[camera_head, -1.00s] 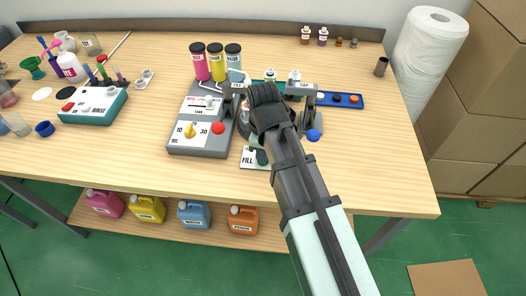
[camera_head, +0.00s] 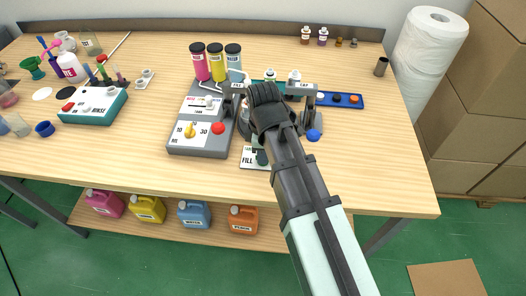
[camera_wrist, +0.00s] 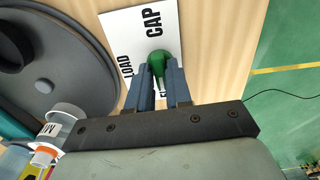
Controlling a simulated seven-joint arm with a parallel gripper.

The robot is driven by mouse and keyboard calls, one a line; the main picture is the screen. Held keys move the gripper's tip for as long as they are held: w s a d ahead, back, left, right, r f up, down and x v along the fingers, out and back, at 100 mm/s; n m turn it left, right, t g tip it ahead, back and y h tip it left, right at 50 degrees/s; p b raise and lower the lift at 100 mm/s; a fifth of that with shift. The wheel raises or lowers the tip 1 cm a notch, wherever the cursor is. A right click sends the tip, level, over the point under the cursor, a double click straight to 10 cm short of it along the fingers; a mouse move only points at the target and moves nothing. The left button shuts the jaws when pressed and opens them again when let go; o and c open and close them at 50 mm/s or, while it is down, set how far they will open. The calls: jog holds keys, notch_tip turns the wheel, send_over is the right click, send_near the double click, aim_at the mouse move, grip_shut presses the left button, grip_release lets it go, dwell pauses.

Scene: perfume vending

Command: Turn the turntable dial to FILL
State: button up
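The green dial (camera_wrist: 159,61) sits on a white plate (camera_wrist: 136,18) at the table's front edge. LOAD and CAP are readable on the plate in the wrist view. FILL shows on the plate's left side in the head view (camera_head: 247,162). My gripper (camera_wrist: 160,72) is over the plate, with its two blue-grey fingers against both sides of the dial's green grip. The fingers hide part of the grip and the lettering below it, so its exact pointing is hard to tell. The grey round turntable (camera_wrist: 85,88) lies beside the plate.
A small bottle with an orange ring (camera_wrist: 45,155) shows near my gripper. The grey pump unit (camera_head: 205,150) with a yellow knob and red button stands left of the dial. A blue tray (camera_head: 350,105) is at the right. The front right tabletop is clear.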

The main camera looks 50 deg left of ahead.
jog(key=o, duration=0.3)
jog(key=shift+r, duration=0.1)
jog(key=shift+r, duration=6.8)
